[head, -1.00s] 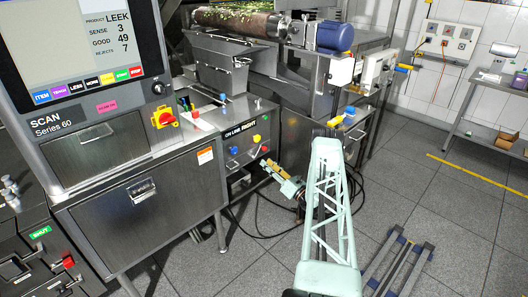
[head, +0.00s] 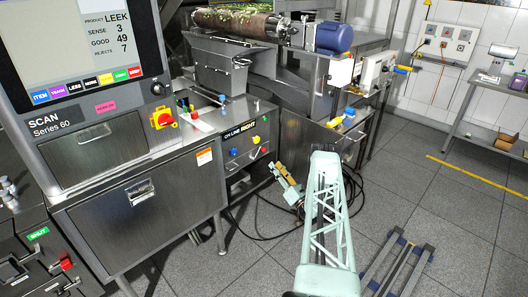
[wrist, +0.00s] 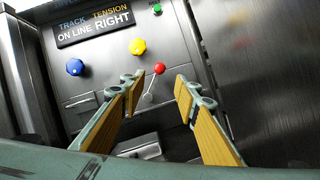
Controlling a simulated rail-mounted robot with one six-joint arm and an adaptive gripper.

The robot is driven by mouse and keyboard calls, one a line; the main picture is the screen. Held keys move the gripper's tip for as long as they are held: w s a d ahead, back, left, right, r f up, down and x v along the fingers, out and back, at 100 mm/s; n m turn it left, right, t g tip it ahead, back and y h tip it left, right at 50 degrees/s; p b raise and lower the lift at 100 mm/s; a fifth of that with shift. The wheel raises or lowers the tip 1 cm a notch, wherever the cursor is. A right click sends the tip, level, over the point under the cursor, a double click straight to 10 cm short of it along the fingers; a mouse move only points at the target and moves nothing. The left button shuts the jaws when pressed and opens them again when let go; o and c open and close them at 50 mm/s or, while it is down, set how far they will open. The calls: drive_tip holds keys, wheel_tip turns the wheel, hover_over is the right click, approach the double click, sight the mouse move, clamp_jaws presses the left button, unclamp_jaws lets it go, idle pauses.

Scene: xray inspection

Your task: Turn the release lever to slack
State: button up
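The lever with a red ball end (wrist: 159,69) sticks out of the steel panel under the "TRACK TENSION ON LINE RIGHT" sign in the wrist view. Its thin shaft runs down and slightly left from the ball to a round base. In the head view the red ball (head: 264,150) shows small at the panel's right side. My gripper (wrist: 162,84) is open, with wood-coloured pads on both fingers. The lever appears between the fingertips in the wrist view, and nothing is gripped. In the head view my gripper (head: 275,168) is just below and right of the red ball, apart from it.
A blue knob (wrist: 75,67) and a yellow knob (wrist: 137,46) sit on the same panel, left of and above the lever. A green button (wrist: 157,8) is higher up. Dark cables (head: 245,232) lie on the floor below. Open floor lies to the right.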

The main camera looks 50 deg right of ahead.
sight(265, 151)
drive_tip(key=shift+b+x, duration=0.95)
drive_tip(key=shift+x, duration=5.75)
drive_tip(key=shift+a, duration=0.15)
drive_tip(key=shift+c, duration=0.5)
clamp_jaws()
